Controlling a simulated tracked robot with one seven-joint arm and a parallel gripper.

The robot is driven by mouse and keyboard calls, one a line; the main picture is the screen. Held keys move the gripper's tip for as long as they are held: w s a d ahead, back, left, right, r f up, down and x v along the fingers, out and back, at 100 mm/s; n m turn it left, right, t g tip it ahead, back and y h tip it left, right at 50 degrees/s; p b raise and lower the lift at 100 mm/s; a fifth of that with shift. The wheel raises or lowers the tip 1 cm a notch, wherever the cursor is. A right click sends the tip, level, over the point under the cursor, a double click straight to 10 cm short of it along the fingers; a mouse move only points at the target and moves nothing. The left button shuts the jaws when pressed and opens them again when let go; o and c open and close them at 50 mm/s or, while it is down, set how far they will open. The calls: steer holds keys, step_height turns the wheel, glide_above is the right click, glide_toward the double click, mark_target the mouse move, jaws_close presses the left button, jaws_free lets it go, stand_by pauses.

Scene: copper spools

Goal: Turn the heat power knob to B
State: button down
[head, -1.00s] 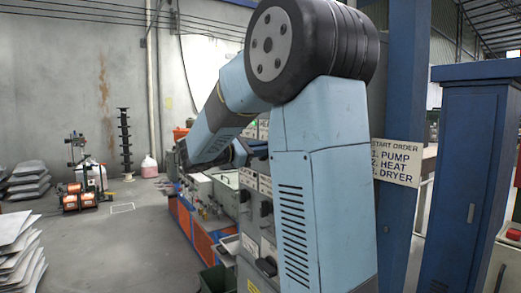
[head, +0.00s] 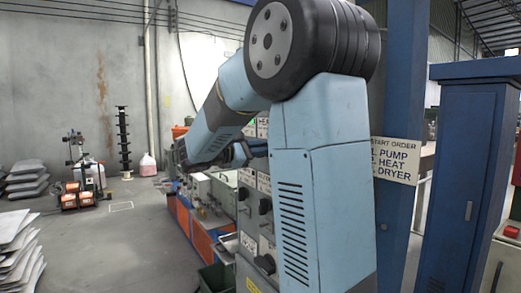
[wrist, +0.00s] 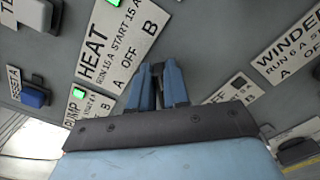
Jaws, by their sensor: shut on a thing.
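In the wrist view my gripper (wrist: 158,72) is at the panel, just below the HEAT label plate (wrist: 120,42), which reads A, OFF and B. Its blue fingers are close together, shut on a small dark part, the heat power knob (wrist: 157,68). The fingers hide most of the knob, so I cannot tell which mark it points to. A green light (wrist: 114,2) is lit above the HEAT plate. In the head view my arm covers much of the panel, and the knob cannot be made out.
Neighbouring plates read PUMP (wrist: 88,106) and WINDER (wrist: 290,48).

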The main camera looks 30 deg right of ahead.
steer(key=c, duration=1.1)
jaws_free()
steer(key=shift+d, duration=0.2)
steer(key=shift+a, duration=0.15)
steer(key=a, duration=1.3)
steer(key=shift+s+a, duration=0.2)
steer(key=shift+a, duration=0.1)
steer(key=shift+f, duration=0.1)
